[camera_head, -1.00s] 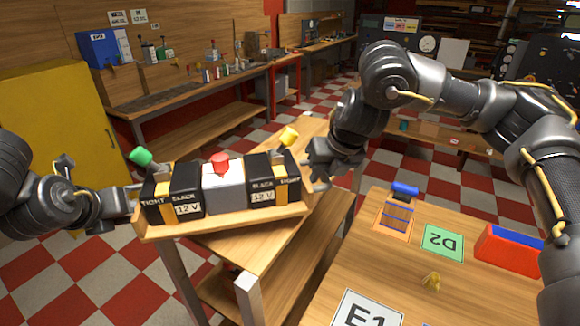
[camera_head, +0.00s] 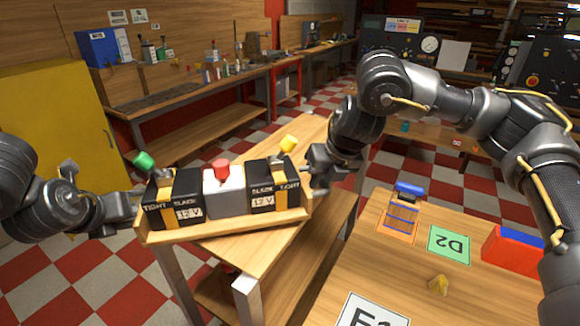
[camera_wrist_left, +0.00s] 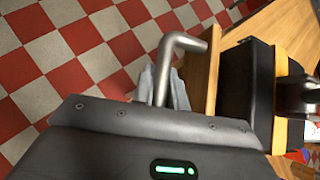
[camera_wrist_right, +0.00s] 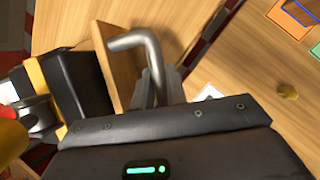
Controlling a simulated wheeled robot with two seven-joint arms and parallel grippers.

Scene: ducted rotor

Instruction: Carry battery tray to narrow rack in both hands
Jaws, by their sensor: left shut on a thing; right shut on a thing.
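The wooden battery tray (camera_head: 225,229) is held up in the middle of the head view. It carries black batteries (camera_head: 274,184) with orange straps, a white block (camera_head: 222,191) with a red knob, and green and yellow knobs. My left gripper (camera_head: 134,205) is shut on the tray's left handle, a bent metal bar (camera_wrist_left: 168,72) in the left wrist view. My right gripper (camera_head: 318,178) is shut on the right handle, a similar bar (camera_wrist_right: 152,62) in the right wrist view. The fingertips are partly hidden. I cannot tell which stand is the narrow rack.
A wooden stand (camera_head: 300,262) with a lower shelf is behind and below the tray. A table (camera_head: 400,270) at right holds a green D2 card (camera_head: 449,244), a red and blue box (camera_head: 512,250) and a yellow piece (camera_head: 438,285). A yellow cabinet (camera_head: 55,140) is left.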

